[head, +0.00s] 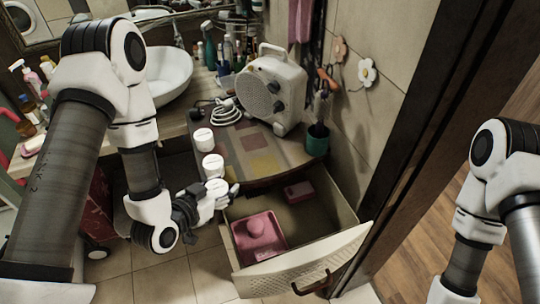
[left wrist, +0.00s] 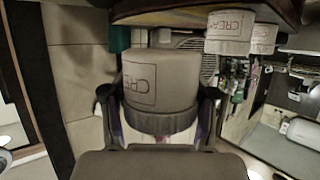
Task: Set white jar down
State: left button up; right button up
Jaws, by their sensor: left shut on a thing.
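My left gripper (head: 222,194) is shut on a white jar (head: 216,186) at the front left edge of the counter. In the left wrist view the held jar (left wrist: 160,80) sits between the two fingers, with red lettering on its side. I cannot tell whether its base touches the counter (head: 240,153). Two similar white jars, one nearer (head: 213,163) and one farther (head: 202,139), stand in a line behind it. They also show at the upper right of the left wrist view (left wrist: 230,32). My right gripper is out of view.
An open drawer (head: 340,247) with a pink box (head: 259,236) juts out below the counter. A white heater-like appliance (head: 272,90), a coiled cord (head: 226,111) and a green cup (head: 317,140) stand farther back. The counter's patterned middle is clear.

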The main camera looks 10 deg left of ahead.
pick_arm(q)
jog(key=shift+s+a+r, duration=0.1)
jog(key=shift+a+r, duration=0.25)
jog(key=shift+a, duration=0.15)
jog(key=shift+s+a+f, duration=0.1)
jog(key=shift+s+a, duration=0.15)
jog(key=shift+a, duration=0.2)
jog(key=shift+w+d, duration=0.1)
jog(key=r+b+x, duration=0.1)
jog(key=b+x, duration=0.4)
jog(key=b, duration=0.4)
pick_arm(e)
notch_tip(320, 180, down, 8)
pick_arm(q)
jog(key=p, duration=0.5)
send_over(256, 164)
jog(key=shift+w+d+f, duration=0.1)
jog(key=shift+d+f, duration=0.05)
notch_tip(256, 164, down, 3)
jog(key=shift+p, duration=0.7)
jog(key=shift+f, duration=0.25)
jog(key=shift+f+b, duration=0.25)
jog(key=shift+b, duration=0.2)
jog(key=o, duration=1.2)
jog(key=shift+o, duration=0.2)
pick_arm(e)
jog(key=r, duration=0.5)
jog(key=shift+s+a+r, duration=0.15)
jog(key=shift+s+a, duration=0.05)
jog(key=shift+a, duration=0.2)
